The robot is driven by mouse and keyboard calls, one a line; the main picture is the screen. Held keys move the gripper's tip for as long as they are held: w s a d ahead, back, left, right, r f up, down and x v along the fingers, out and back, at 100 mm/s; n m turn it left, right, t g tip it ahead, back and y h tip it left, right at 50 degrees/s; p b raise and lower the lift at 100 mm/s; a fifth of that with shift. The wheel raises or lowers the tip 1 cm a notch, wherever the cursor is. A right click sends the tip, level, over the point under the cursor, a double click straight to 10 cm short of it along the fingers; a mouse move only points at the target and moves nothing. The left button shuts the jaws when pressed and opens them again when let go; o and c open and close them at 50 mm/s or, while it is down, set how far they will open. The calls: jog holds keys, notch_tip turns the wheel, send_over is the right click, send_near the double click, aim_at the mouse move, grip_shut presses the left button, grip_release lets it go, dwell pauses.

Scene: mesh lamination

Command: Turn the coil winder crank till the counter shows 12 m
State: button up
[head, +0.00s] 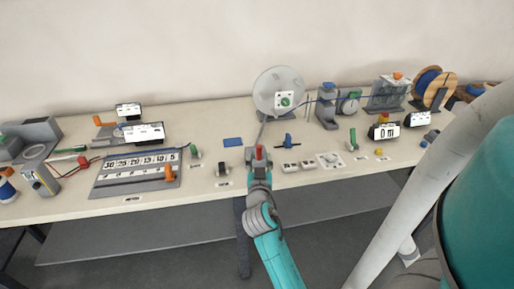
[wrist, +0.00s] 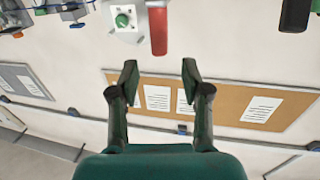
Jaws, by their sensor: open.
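The coil winder is a pale round disc (head: 279,88) standing at the back middle of the bench. A white plate with a green hub knob (head: 285,101) is at its centre; the hub also shows in the wrist view (wrist: 122,20). A grey crank bar seems to run down from it to a red handle (head: 259,152). The red handle (wrist: 158,30) also shows in the wrist view, beyond the fingertips and roughly between them. My gripper (wrist: 160,76) is open and empty, apart from the handle. The counter (head: 386,132) reads 0 m.
A wooden spool (head: 435,88) with blue cable stands at the right; a blue line runs from it past a grey stand (head: 326,106) toward the winder. A numbered board (head: 137,172) lies left. Small parts sit near the front edge. A white column (head: 418,165) crosses the right.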

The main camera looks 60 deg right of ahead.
aim_at(259, 149)
jog(key=x, duration=0.7)
jog(key=shift+c, duration=0.2)
grip_shut()
